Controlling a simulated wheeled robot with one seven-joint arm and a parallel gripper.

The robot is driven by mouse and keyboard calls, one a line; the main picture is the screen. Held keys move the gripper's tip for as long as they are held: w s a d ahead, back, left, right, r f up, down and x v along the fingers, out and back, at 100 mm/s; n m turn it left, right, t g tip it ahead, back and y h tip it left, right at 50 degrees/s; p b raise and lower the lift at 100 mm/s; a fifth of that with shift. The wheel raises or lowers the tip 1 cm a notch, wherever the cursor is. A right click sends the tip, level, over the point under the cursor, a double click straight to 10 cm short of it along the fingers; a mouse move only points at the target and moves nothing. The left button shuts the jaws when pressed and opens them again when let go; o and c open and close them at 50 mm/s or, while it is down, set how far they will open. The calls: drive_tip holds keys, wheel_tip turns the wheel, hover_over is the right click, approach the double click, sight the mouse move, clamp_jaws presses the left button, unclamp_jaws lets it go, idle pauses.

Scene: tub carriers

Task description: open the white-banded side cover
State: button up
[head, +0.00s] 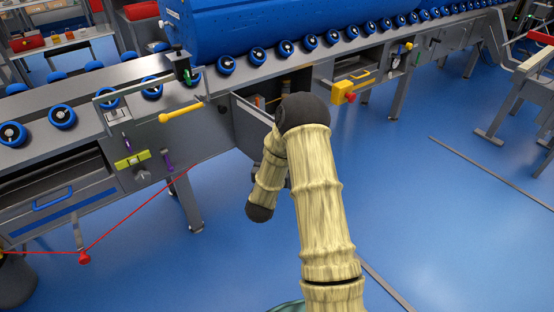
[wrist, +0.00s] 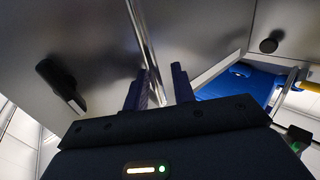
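The side cover (head: 252,125) is a grey panel with a pale band along its top edge. In the head view it stands swung out from the machine's side, with an opening behind it. My arm hides its right part. A black handle (wrist: 62,86) sits on the grey panel to the left.
The conveyor frame (head: 100,75) carries blue rollers and a large blue tub (head: 290,25). A yellow lever (head: 182,113) lies left of the cover. A yellow box with a red knob (head: 343,93) is to the right. A red cord (head: 135,210) hangs at left.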

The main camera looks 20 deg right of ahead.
drive_tip(key=p+v, duration=0.1)
drive_tip(key=v, duration=1.6)
drive_tip(key=shift+s, duration=0.2)
drive_tip(key=shift+w+a+p, duration=0.15)
drive_tip(key=shift+p, duration=0.15)
drive_tip(key=s+a+r+n+g+y, duration=0.1)
drive_tip(key=a+r+n+g+y, duration=0.3)
drive_tip(key=g+y, duration=0.45)
drive_tip(key=s+r+n+g+y+p, duration=0.1)
drive_tip(key=s+r+n+g+y, duration=0.2)
drive_tip(key=s, duration=0.9)
wheel_tip(320, 180, up, 38)
drive_tip(key=p, duration=3.7)
drive_tip(key=shift+w+d+h, duration=0.25)
drive_tip(key=shift+d+h, duration=0.2)
